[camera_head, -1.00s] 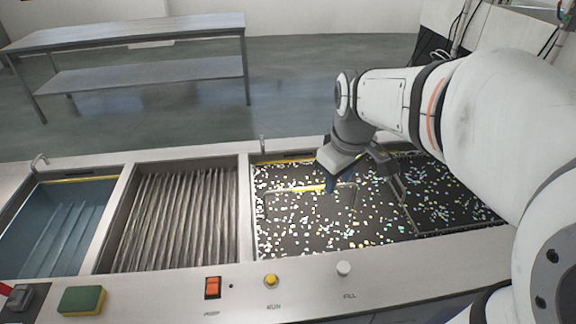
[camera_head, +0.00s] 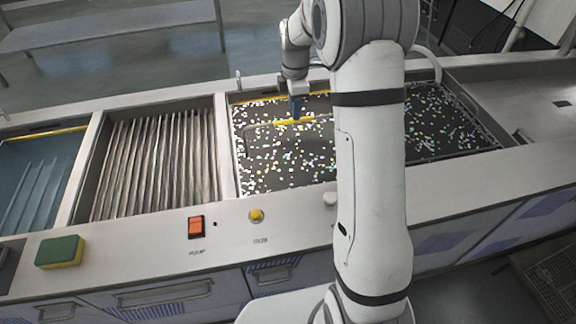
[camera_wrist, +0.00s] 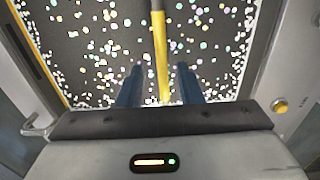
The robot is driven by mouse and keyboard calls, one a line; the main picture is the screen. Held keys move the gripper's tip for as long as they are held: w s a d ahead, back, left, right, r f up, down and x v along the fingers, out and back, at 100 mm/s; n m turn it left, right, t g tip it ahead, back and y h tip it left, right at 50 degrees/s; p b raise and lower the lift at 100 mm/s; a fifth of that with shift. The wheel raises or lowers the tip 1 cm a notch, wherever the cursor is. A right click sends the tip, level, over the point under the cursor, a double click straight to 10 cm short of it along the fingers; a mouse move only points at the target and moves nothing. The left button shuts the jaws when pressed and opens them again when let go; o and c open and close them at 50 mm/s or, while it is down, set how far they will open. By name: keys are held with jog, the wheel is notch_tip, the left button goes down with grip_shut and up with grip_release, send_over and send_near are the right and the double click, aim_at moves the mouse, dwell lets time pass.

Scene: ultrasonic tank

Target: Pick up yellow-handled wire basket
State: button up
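The basket's yellow handle (camera_head: 283,122) is a straight bar low over the speckled tank in the head view. A thin grey rim (camera_head: 258,126) runs beside it, but the basket's wire body is hard to make out among the specks. My gripper (camera_head: 296,110) points down at the handle. In the wrist view, the handle (camera_wrist: 159,35) runs between the two blue fingers of my gripper (camera_wrist: 160,70). The fingers are apart, with a gap on each side of the bar. Whether the fingertips reach down past the bar is unclear.
The speckled tank (camera_head: 228,150) has a raised metal edge. A ribbed tank (camera_head: 155,160) and a blue tank (camera_head: 40,175) lie left. The front ledge carries an orange switch (camera_head: 196,227), a yellow knob (camera_head: 256,216) and a green-yellow sponge (camera_head: 60,252). My arm hides part of the speckled tank.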

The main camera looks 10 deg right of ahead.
notch_tip(320, 180, down, 5)
jog(key=shift+s+a+f+p, duration=0.1)
jog(key=shift+a+f+p, duration=0.05)
jog(key=shift+p, duration=0.25)
jog(key=shift+c, duration=0.2)
grip_shut()
